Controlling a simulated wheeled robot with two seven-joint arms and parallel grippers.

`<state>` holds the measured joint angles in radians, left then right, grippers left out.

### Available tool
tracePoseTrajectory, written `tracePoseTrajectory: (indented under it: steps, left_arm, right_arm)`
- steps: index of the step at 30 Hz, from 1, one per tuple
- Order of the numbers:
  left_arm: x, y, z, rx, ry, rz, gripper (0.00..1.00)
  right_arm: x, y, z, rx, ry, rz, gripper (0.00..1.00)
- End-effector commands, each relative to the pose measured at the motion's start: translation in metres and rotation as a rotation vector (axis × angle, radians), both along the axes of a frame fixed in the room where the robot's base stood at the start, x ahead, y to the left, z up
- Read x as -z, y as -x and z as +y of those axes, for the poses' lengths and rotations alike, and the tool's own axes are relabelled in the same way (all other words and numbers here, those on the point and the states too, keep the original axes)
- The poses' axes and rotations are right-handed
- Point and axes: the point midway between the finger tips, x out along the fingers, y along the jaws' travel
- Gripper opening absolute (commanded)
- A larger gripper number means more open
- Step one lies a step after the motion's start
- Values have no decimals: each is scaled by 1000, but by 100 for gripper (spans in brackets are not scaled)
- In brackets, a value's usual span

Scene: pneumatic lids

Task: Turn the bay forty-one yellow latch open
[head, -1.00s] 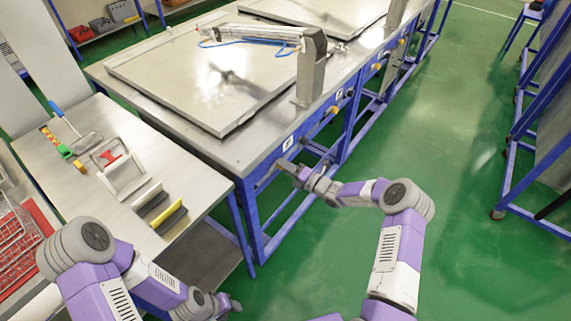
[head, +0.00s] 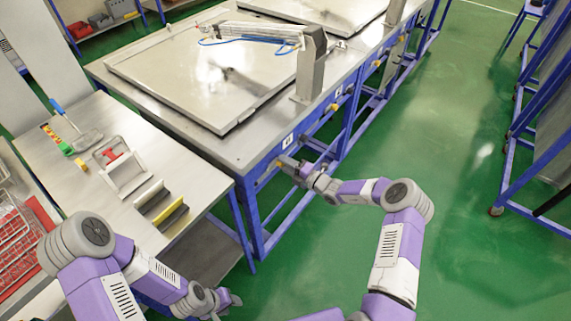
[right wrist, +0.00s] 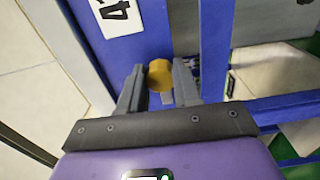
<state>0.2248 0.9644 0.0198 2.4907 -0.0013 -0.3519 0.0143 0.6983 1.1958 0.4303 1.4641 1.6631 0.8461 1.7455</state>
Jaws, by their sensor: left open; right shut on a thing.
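The yellow latch (right wrist: 160,76) is a round knob on the blue frame of the steel bench, just below a white label (right wrist: 116,14) whose visible figure begins with 4. My right gripper (right wrist: 160,88) has a finger on each side of the latch and is shut on it. In the head view, my right gripper (head: 283,161) is at the bench's blue front rail, and a bit of yellow shows beside its tips. The latch's exact angle is hard to tell. My left gripper (head: 234,299) is open and empty, low over the floor near the side table.
The steel bench carries a large flat lid (head: 190,80) and a grey post (head: 311,65) with a cylinder arm and blue hose. A side table (head: 110,190) at left holds hand tools and blocks. A blue rack (head: 525,130) stands right; green floor between is clear.

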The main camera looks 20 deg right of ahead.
Motion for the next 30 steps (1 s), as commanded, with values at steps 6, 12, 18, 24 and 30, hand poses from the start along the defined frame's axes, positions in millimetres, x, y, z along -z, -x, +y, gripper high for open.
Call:
tracePoseTrajectory:
  steps: [6,12,18,24,30]
  left_arm:
    - [0,0,0,0,0,0,43]
    - [0,0,0,0,0,0,43]
    - [0,0,0,0,0,0,43]
    - [-6,0,0,0,0,0,43]
    - [-11,0,0,0,0,0,43]
  right_arm:
    - [1,1,1,-2,-2,4,42]
    - [1,0,0,-1,-1,2,58]
    - [0,1,-1,0,0,1,58]
    - [-1,20,-17,3,0,4,58]
    - [-1,46,-37,2,0,3,58]
